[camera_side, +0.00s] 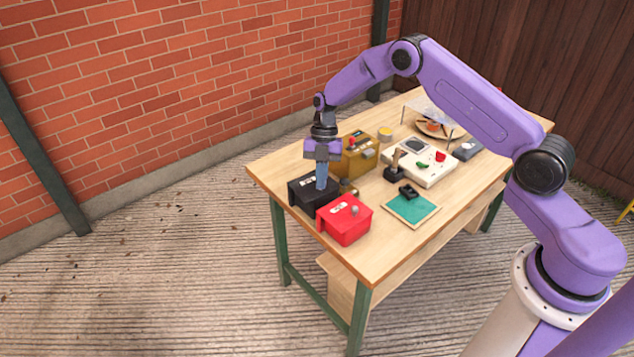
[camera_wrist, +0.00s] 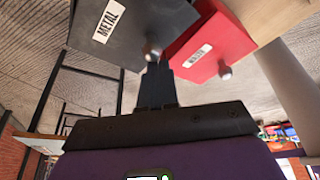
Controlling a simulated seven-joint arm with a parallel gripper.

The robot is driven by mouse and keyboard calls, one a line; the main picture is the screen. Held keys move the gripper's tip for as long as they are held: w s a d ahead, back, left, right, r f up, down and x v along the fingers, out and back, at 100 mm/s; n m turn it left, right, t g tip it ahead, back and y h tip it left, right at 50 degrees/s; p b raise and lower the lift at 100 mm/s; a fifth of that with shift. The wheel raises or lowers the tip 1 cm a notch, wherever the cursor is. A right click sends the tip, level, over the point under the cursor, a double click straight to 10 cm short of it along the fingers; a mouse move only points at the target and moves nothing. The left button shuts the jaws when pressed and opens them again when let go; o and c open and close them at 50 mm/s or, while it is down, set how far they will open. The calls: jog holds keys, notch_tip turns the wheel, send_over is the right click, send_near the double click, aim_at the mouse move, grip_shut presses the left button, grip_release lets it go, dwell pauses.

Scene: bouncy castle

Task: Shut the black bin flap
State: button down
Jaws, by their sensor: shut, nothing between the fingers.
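The black bin (camera_side: 303,197) stands at the table's left end, with a pale label on its top. In the wrist view the black bin (camera_wrist: 135,45) shows a label reading METAL and a grey knob near its corner. My gripper (camera_side: 321,186) points down at the black bin's right part, its fingers together and empty. In the wrist view the fingertips (camera_wrist: 157,72) are close beside the knob; I cannot tell if they touch. The flap looks flat or nearly so, but the gripper hides part of it and I cannot tell if it is fully down.
A red bin (camera_side: 343,224) with a grey knob stands close beside the black one. A yellow-brown bin (camera_side: 358,161) is behind. A green mat (camera_side: 420,212), a white board (camera_side: 440,172) and a clear-covered tray (camera_side: 432,130) lie further right. The table's front edge is near the bins.

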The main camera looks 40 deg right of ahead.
jog(key=shift+w+d, duration=0.35)
jog(key=shift+d, duration=0.35)
dwell(0.3)
